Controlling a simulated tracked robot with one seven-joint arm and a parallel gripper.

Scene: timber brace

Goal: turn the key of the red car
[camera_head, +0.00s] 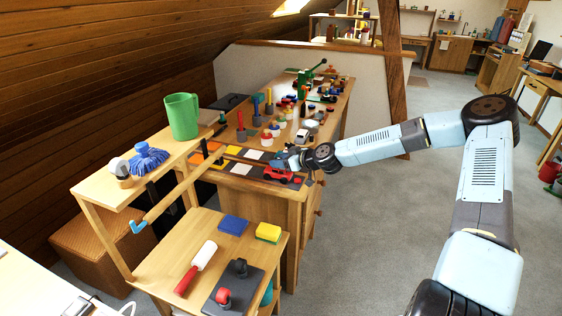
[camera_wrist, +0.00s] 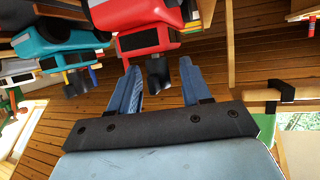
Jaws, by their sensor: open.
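The red car (camera_head: 279,175) sits on the dark part of the workbench near its front right edge. In the wrist view the red car (camera_wrist: 142,38) is close up, with a dark key-like piece (camera_wrist: 159,75) sticking out toward me. My gripper (camera_head: 288,164) is at the car in the head view and partly covers it. In the wrist view my gripper (camera_wrist: 160,68) is open, with its two blue fingers on either side of the dark piece. A gap shows between the piece and the right finger; whether the left finger touches it I cannot tell.
A teal car (camera_wrist: 62,42) with a similar dark piece is left of the red one in the wrist view, with a white car (camera_wrist: 18,72) beyond. Bottles and tools crowd the bench behind. A lower table (camera_head: 160,262) stands in front, and open floor (camera_head: 350,245) lies right.

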